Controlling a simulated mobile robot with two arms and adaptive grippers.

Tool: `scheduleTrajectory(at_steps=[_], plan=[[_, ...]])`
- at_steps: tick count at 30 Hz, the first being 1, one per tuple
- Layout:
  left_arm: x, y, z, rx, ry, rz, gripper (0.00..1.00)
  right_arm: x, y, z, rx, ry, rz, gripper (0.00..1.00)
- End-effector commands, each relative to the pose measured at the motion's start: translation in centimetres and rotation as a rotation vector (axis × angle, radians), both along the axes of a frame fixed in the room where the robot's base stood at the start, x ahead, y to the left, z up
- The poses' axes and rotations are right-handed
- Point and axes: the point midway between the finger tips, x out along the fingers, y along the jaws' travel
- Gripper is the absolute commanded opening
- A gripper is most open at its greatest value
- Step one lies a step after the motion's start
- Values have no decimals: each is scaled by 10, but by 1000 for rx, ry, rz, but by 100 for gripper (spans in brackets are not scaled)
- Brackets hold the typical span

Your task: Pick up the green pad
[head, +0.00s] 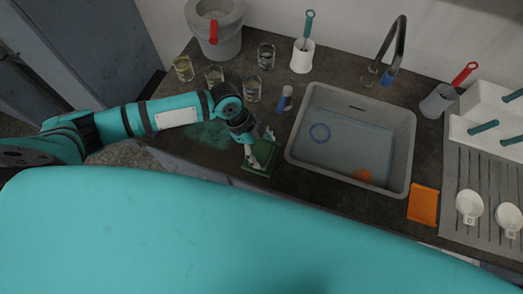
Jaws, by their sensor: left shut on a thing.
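The green pad (261,157) lies at the front of the dark counter, left of the sink. My left gripper (254,163) reaches down from above with its fingers at the pad. It is shut on the pad and covers part of it. The pad appears at counter height; I cannot tell whether it is clear of the surface. My right gripper is not in view.
The sink (302,150) is just right of the pad. A small blue-and-white bottle (285,98) stands behind it. Several glass beakers (252,90) and a grey bucket (218,42) stand at the back left. An orange pad (423,204) lies right of the sink.

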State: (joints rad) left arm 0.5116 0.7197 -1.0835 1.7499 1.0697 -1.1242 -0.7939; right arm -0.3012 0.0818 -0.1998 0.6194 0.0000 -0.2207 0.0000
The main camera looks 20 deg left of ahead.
Motion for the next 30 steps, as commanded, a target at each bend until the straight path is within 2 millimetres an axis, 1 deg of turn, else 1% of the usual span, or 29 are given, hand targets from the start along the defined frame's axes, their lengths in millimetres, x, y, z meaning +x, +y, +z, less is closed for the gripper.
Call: scheduleTrajectory(at_steps=[5, 8, 11, 14, 15, 20, 27, 30], plan=[[0, 0, 2, 0, -1, 0, 43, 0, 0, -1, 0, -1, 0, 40], [1, 0, 8, -1, -2, 1, 43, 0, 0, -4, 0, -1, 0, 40], [1, 0, 17, -2, -3, -1, 43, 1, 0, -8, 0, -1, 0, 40], [1, 0, 31, -1, -5, -1, 43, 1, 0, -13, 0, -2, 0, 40], [-2, -1, 35, -1, -2, -2, 43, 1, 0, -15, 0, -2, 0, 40], [-38, -12, 36, -2, 2, -5, 43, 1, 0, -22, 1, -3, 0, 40], [-99, -33, 42, -4, 1, -5, 43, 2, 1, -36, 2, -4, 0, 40], [-120, -39, 45, -3, 2, -4, 43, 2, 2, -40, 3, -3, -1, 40]])
